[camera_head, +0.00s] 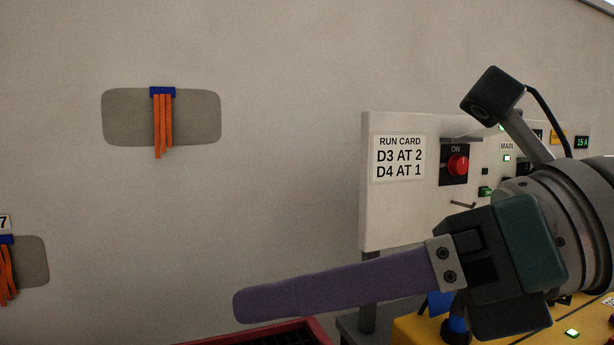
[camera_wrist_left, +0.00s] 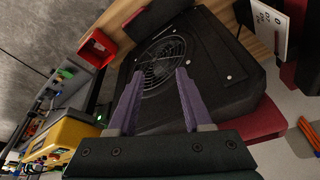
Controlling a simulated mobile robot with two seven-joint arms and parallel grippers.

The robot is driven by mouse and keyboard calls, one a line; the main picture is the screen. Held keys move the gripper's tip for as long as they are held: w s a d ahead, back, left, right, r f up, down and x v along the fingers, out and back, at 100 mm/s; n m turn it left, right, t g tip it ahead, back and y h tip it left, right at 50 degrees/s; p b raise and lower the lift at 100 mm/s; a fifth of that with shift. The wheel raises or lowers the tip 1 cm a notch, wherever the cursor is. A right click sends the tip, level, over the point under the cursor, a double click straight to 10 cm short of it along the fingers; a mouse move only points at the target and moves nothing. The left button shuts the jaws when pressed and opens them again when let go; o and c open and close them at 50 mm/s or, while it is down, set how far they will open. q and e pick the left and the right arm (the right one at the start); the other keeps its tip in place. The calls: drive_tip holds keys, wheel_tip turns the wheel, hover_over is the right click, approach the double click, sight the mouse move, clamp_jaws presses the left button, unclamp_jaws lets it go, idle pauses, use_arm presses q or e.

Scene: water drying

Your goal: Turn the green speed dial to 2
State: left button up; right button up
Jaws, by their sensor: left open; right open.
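I cannot clearly make out the green speed dial. In the head view a small green piece (camera_head: 485,191) shows on the white panel (camera_head: 400,225), partly behind my right arm, and I cannot tell whether it is a dial. My right gripper (camera_head: 248,305) is seen side-on in front of the panel, its purple finger pointing left, with nothing visible held. My left gripper (camera_wrist_left: 160,74) is open and empty in the left wrist view, over a black blower (camera_wrist_left: 225,85) with a round grille.
The panel bears a run card (camera_head: 399,158) reading D3 AT 2, D4 AT 1, and a red switch knob (camera_head: 458,164). A yellow box (camera_head: 415,326) stands below, also in the left wrist view (camera_wrist_left: 60,132). A red bin (camera_wrist_left: 97,48) is near the blower.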

drive_tip(key=shift+m+t+y, duration=0.4)
drive_tip(key=shift+m+y, duration=0.2)
drive_tip(key=shift+y, duration=0.2)
drive_tip(key=r, duration=0.1)
drive_tip(key=r+p, duration=0.1)
drive_tip(key=r, duration=0.1)
drive_tip(key=a+r, duration=0.1)
drive_tip(key=shift+s+r, duration=0.25)
drive_tip(key=shift+s, duration=0.05)
